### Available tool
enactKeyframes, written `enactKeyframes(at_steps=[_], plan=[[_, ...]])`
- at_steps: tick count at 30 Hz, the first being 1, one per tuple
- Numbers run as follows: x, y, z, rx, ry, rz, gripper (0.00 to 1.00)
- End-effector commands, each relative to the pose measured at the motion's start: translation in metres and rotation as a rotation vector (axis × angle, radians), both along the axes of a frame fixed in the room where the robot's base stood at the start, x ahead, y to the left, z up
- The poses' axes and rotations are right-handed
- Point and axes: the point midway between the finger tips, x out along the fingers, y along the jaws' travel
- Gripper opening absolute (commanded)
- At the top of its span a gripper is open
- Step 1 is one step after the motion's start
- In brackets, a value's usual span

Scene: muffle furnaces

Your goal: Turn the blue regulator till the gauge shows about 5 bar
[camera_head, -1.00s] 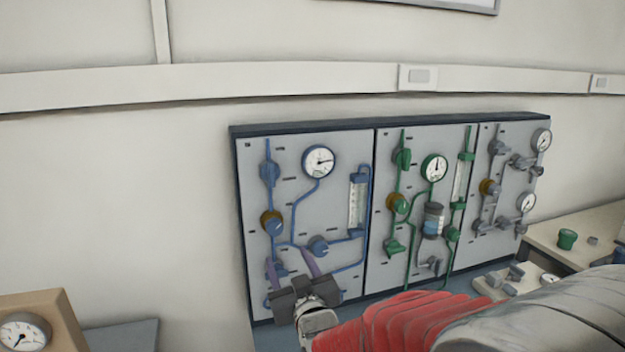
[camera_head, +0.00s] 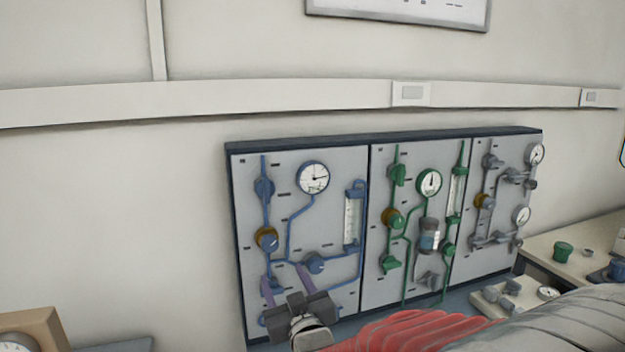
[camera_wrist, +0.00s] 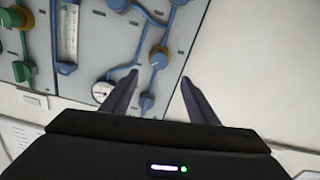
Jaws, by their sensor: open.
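The blue regulator (camera_head: 267,238), a blue knob with a brass collar, sits on the left of the blue-piped panel. It also shows in the wrist view (camera_wrist: 158,57), just beyond and between my fingertips. The round white gauge (camera_head: 313,178) is above and to its right, its needle pointing roughly right; the numbers are too small to read. The gauge also shows in the wrist view (camera_wrist: 103,92), partly behind a finger. My gripper (camera_head: 285,277) is open and empty, its two purple-grey fingers appearing below the regulator in the head view. I see no contact.
A second blue knob (camera_head: 315,263) sits close right of my fingers, and a blue valve (camera_head: 264,188) is above the regulator. A flowmeter (camera_head: 352,222) stands at the panel's right. A green-piped panel (camera_head: 377,285) adjoins it. Bare wall lies left of the panels.

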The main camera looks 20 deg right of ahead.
Motion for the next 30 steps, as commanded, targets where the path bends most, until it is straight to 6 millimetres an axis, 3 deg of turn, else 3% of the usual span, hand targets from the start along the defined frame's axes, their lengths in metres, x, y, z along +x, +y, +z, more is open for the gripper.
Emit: enactKeyframes(at_steps=[8, 14, 23, 30], plan=[[-0.005, 0.000, 0.000, 0.006, 0.045, -0.001, 0.54], [-0.021, 0.000, -0.005, 0.026, 0.175, -0.003, 0.54], [-0.070, 0.000, -0.016, 0.061, 0.425, -0.012, 0.54], [-0.125, 0.001, -0.026, 0.087, 0.626, -0.026, 0.54]])
